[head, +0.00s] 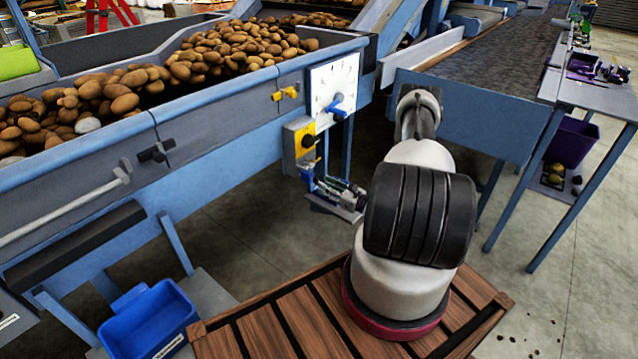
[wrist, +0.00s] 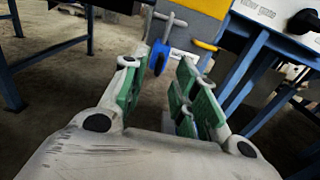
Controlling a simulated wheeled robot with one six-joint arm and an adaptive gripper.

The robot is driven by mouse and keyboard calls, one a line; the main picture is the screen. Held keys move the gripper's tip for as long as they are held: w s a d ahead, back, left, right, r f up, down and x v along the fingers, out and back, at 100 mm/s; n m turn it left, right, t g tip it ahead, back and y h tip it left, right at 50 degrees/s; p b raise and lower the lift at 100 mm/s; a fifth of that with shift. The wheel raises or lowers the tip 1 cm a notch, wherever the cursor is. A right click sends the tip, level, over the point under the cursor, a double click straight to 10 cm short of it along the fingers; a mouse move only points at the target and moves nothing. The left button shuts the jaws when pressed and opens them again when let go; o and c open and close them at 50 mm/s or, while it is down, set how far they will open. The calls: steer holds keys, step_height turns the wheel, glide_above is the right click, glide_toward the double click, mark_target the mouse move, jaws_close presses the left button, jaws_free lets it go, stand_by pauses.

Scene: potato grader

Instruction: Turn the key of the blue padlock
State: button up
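The blue padlock (wrist: 158,58) hangs from a grey metal hasp between and just beyond my fingertips in the wrist view. It shows small in the head view (head: 307,178), below the yellow and grey switch plate (head: 291,137). My gripper (wrist: 160,66) is open, with green pads on both fingers, and points at the padlock. In the head view my gripper (head: 326,187) is close to the padlock's right. The padlock is nearer the left finger; I cannot tell whether they touch. A small pale piece with dark marks sits beside the padlock. I cannot make out the key.
A white dial panel (head: 334,90) with a blue knob is above the plate. A yellow handle (head: 285,93) is on the hopper (head: 215,120), which holds many potatoes. A blue bin (head: 148,322) stands on the left. Blue frame legs flank the area; the floor between is clear.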

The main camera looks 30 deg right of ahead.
mark_target(314, 180)
steer(key=shift+x, duration=2.05)
jaws_close()
steer(key=shift+n, duration=0.3)
steer(key=shift+s+a+f+n, duration=0.1)
steer(key=shift+n, duration=4.2)
steer(key=shift+a+f+n, duration=0.1)
steer(key=shift+n, duration=4.2)
